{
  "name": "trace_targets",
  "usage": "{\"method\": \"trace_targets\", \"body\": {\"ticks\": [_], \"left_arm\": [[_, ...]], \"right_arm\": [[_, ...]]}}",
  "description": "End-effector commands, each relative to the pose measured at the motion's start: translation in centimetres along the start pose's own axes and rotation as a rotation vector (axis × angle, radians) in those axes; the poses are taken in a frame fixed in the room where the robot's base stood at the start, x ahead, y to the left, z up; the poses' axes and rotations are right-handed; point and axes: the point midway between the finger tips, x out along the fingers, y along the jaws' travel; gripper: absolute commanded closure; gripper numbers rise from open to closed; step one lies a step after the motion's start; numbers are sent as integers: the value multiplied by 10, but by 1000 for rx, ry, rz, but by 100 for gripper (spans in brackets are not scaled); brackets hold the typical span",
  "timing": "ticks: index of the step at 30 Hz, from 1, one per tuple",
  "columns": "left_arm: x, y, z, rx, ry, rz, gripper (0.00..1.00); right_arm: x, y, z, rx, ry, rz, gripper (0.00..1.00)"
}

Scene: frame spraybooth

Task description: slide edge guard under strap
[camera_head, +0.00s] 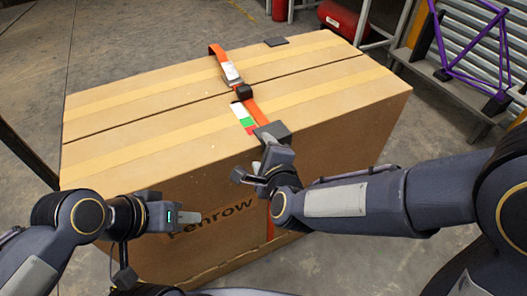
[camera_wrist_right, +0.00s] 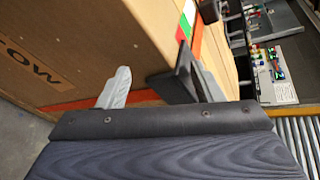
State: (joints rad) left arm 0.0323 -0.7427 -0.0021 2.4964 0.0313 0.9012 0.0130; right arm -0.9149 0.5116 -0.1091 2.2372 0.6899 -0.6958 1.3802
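A large cardboard box (camera_head: 150,125) stands in the middle with an orange strap (camera_head: 257,112) across its top and down its front face. A dark edge guard (camera_head: 277,130) is at the near top edge, where the strap crosses; I cannot tell if it is under the strap. My right gripper (camera_head: 258,162) is just below it with its fingers apart. In the right wrist view the guard (camera_wrist_right: 178,80) is close to the right finger, with a gap to the left finger (camera_wrist_right: 115,88). My left gripper (camera_head: 190,217) is before the front face; its opening is unclear.
A black ratchet (camera_head: 243,92) and a white, green and red label (camera_head: 243,117) are on the box top. A purple frame (camera_head: 470,60) stands at the right; concrete floor is open at the left.

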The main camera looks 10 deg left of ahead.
Motion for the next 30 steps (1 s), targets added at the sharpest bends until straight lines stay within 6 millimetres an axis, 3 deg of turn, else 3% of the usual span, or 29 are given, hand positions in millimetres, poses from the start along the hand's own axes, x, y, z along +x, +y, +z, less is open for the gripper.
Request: {"method": "trace_targets", "body": {"ticks": [8, 21, 30], "left_arm": [[-2, 1, -1, 0, 0, 0, 64], [-14, 6, -7, 0, 0, 0, 64], [-14, 6, -7, 0, 0, 0, 64]], "right_arm": [[-7, -4, 1, 1, -2, -6, 40], [-72, -2, 2, 0, -3, -4, 40], [-80, -9, -6, -29, -20, 18, 40]]}}
